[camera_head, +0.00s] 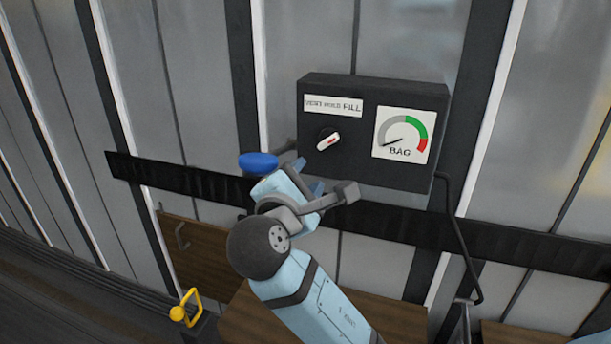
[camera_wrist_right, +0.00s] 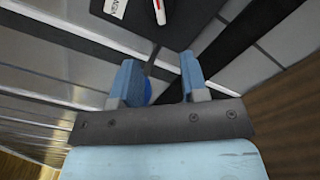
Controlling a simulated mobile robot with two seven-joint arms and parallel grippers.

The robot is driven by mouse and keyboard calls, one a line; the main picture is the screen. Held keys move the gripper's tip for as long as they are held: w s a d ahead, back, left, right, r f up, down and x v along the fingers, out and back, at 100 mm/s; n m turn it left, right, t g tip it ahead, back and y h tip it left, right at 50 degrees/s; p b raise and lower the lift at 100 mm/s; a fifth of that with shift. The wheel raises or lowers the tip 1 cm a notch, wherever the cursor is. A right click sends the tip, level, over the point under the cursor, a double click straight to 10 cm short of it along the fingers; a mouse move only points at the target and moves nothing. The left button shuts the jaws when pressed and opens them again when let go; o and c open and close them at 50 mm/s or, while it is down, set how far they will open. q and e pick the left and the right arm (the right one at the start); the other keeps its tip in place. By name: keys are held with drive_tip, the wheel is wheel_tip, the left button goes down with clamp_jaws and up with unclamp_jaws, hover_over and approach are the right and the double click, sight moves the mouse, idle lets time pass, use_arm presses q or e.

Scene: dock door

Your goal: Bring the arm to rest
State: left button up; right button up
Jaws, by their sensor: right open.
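My right gripper (camera_head: 308,178) is raised in front of the wall, just below the control box (camera_head: 350,168). In the right wrist view its two blue fingers stand apart (camera_wrist_right: 158,76), with nothing held between them. A round blue knob (camera_head: 258,162) is beside the gripper at its left; its edge also shows behind the left finger in the right wrist view (camera_wrist_right: 148,92). I cannot tell whether they touch. My left gripper is not in view.
The box carries a white selector knob (camera_head: 328,140) beside a VENT, HOLD, FILL label, and a BAG gauge (camera_head: 404,136) with its needle at lower left. A black rail (camera_head: 480,243) crosses the wall. A yellow handle (camera_head: 187,308) stands at lower left. A cable hangs at right.

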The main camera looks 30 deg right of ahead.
idle(0.3)
drive_tip(key=a+f+m+t+y+p, duration=0.15)
drive_tip(key=f+y, duration=0.35)
drive_tip(key=f, duration=0.7)
drive_tip(key=a+f+n+g+y+p, duration=0.1)
drive_tip(key=a+f+y+p, duration=0.15)
drive_tip(key=f+y, duration=0.65)
drive_tip(key=s+a+f+m+g+y+p, duration=0.1)
drive_tip(key=s+a+f+m+y+p, duration=0.1)
drive_tip(key=s+f+m, duration=1)
drive_tip(key=s+f, duration=0.6)
drive_tip(key=f, duration=0.1)
drive_tip(key=shift+y, duration=0.4)
drive_tip(key=shift+d+f+m, duration=0.1)
drive_tip(key=shift+d+m, duration=0.05)
drive_tip(key=shift+m, duration=0.1)
